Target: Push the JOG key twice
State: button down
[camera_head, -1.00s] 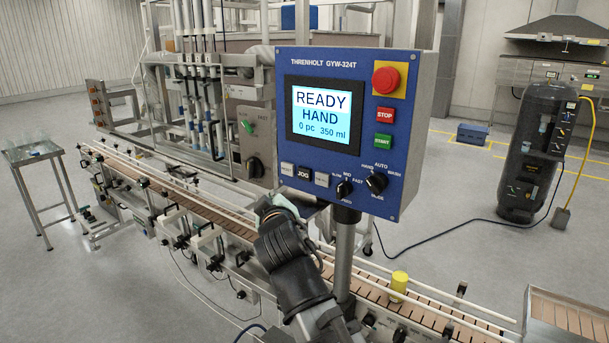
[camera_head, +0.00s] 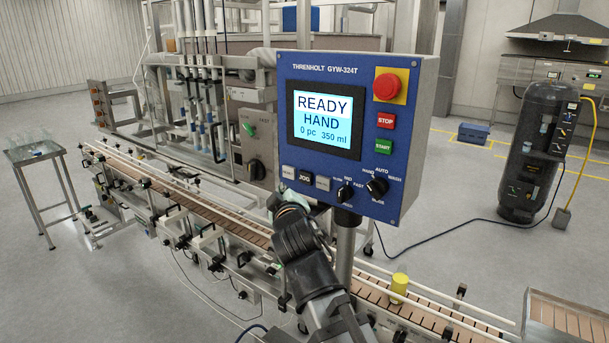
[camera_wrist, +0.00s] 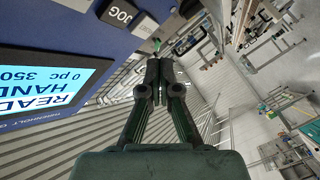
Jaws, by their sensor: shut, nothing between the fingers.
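The blue control panel (camera_head: 395,205) faces me with its screen (camera_head: 323,119) reading READY, HAND, 0 pc, 350 ml. The black JOG key (camera_head: 304,178) sits in the lower row of the panel, between two pale keys. It also shows in the wrist view (camera_wrist: 118,13), at the top left. My gripper (camera_head: 274,200) is just below and left of the key row in the head view, apart from the JOG key as far as I can tell. In the wrist view my gripper (camera_wrist: 160,62) has its fingers together and empty, to the right of and below the key.
A red emergency stop (camera_head: 387,85), STOP key (camera_head: 385,121) and START key (camera_head: 384,146) are on the panel's right side. Two rotary knobs (camera_head: 377,186) are right of the keys. A conveyor (camera_head: 240,226) with rails runs below. A yellow cylinder (camera_head: 399,286) stands on it.

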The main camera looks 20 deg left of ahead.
aim_at(299, 176)
jog(key=shift+w+d+p, duration=0.3)
jog(key=shift+w, duration=0.5)
jog(key=shift+w+d+p, duration=0.3)
jog(key=shift+w, duration=0.55)
jog(key=shift+w+d+p, duration=0.3)
jog(key=shift+w, duration=0.5)
jog(key=shift+w, duration=0.15)
jog(key=shift+w+d, duration=0.15)
jog(key=shift+w, duration=0.1)
jog(key=shift+w+d+p, duration=0.15)
jog(key=shift+w+p, duration=0.15)
jog(key=shift+w, duration=0.1)
dwell(0.3)
jog(key=shift+s, duration=0.1)
jog(key=shift+s+a+b, duration=0.3)
jog(key=shift+s+b, duration=0.2)
jog(key=shift+s, duration=0.15)
jog(key=shift+s, duration=0.15)
jog(key=shift+s+a+b, duration=0.3)
jog(key=shift+s+b, duration=0.1)
jog(key=shift+s, duration=0.35)
jog(key=shift+s+a+b, duration=0.25)
jog(key=shift+s+b, duration=0.1)
jog(key=shift+s, duration=0.4)
jog(key=shift+s+a+b, duration=0.3)
jog(key=shift+s+b, duration=0.1)
jog(key=shift+s, duration=0.35)
